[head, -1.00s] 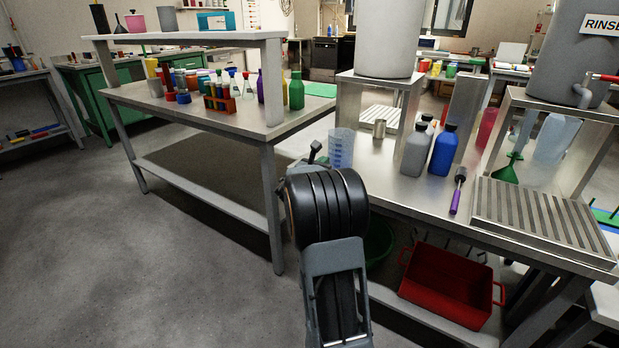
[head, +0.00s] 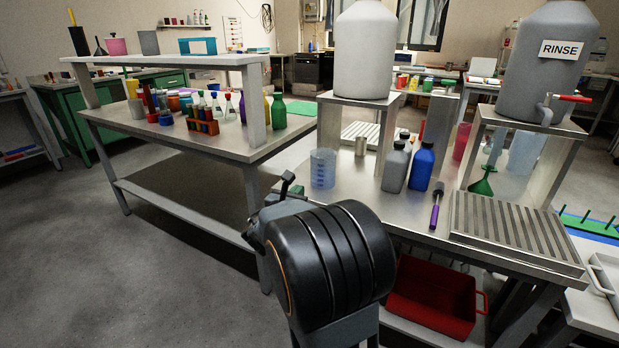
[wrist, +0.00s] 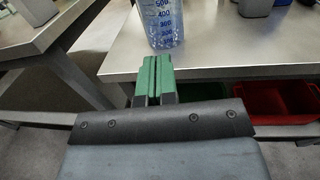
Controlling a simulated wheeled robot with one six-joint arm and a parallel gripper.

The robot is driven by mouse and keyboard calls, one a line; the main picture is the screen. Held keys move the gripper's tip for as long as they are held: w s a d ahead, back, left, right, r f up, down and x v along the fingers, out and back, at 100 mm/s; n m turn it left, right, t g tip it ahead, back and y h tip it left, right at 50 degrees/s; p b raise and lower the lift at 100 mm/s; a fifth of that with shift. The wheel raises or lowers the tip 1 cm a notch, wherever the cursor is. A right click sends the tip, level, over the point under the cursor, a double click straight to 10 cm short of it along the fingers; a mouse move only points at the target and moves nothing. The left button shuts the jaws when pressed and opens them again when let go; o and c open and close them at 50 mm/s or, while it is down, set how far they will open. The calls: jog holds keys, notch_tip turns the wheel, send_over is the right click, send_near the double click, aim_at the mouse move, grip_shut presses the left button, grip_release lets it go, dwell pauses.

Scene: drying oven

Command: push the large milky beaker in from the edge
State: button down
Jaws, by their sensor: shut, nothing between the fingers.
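The large milky beaker (head: 323,168), translucent with blue volume marks, stands upright near the front left edge of the steel bench (head: 350,195). In the wrist view the beaker (wrist: 164,22) is at the top centre, its top cut off, with a strip of bench between its base and the edge. My gripper (wrist: 153,62) has its green fingers pressed together and empty. The fingertips overlap the bench edge in the picture, just below and left of the beaker's base, with a small gap showing. In the head view my black arm link hides most of the gripper.
A metal cup (head: 361,146), a grey bottle (head: 395,168) and a blue bottle (head: 421,167) stand right of the beaker. A purple-handled tool (head: 436,208) lies near the front edge. A red crate (head: 436,295) sits below. The bench behind the beaker has some clear room.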

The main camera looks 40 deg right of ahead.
aim_at(318, 167)
jog(key=b+x, duration=0.3)
jog(key=x, duration=1.1)
